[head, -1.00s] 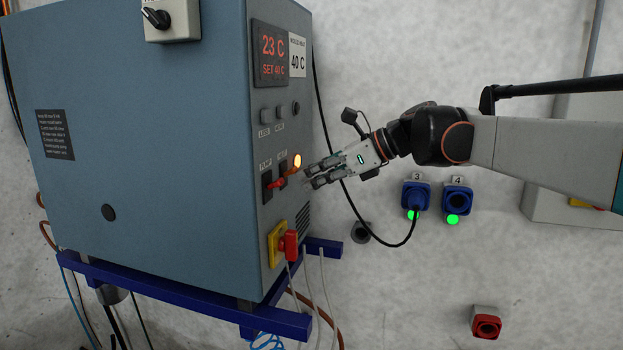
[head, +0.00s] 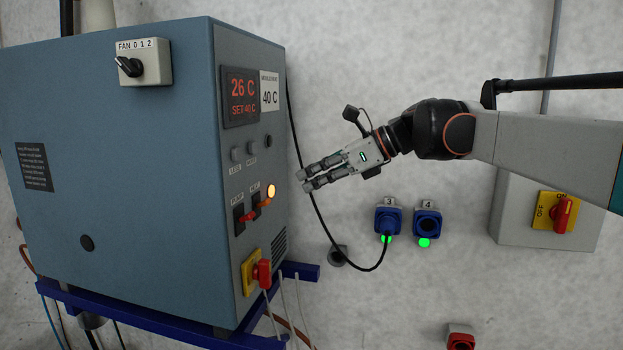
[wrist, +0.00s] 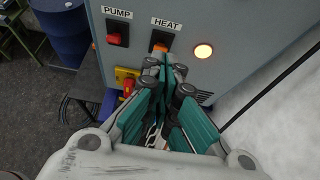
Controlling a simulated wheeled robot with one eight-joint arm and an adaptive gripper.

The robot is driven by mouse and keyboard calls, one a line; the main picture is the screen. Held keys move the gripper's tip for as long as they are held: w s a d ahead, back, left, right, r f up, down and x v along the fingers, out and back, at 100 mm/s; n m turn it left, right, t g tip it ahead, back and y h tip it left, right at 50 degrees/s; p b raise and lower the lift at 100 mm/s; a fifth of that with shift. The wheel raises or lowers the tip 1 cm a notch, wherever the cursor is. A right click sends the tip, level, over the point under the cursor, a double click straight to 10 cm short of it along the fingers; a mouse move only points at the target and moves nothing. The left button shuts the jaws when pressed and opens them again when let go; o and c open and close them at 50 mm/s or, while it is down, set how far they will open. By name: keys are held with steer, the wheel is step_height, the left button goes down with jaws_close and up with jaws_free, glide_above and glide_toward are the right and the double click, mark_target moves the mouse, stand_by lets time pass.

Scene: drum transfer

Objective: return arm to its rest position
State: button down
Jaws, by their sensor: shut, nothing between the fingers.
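My gripper (head: 304,180) is shut and empty, to the right of the control face of the blue-grey heater cabinet (head: 115,165) in the head view. A gap shows between its fingertips and the panel there. In the wrist view my gripper (wrist: 168,68) points at the panel, its tips just below the HEAT switch (wrist: 162,40) and partly in front of it. The PUMP switch (wrist: 118,34) is to its left. The display (head: 241,97) reads 26 C, SET 40 C.
A black cable (head: 316,207) hangs behind my gripper and runs to socket 3 (head: 388,219). Socket 4 (head: 427,226) is beside it; both show green lights. A grey box with a red rotary switch (head: 563,214) is at right. A blue drum (wrist: 62,30) shows in the wrist view.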

steer(key=s+d+f+n+t+h+b, duration=0.1)
steer(key=s+d+f+n+h+b, duration=0.2)
steer(key=s+f+n+b, duration=0.4)
steer(key=s+d+f+n+t+h+b, duration=0.1)
steer(key=s+d+f+n+h+b, duration=0.3)
steer(key=f, duration=3.5)
steer(key=s+d+f+n+t+h+b, duration=0.1)
steer(key=s+d+f+n+h+b, duration=0.3)
steer(key=s+f+b, duration=1.4)
steer(key=d+f+n+b, duration=0.3)
steer(key=f+n+b, duration=0.2)
steer(key=b, duration=0.7)
steer(key=shift+d+n, duration=0.2)
steer(key=shift+n, duration=0.7)
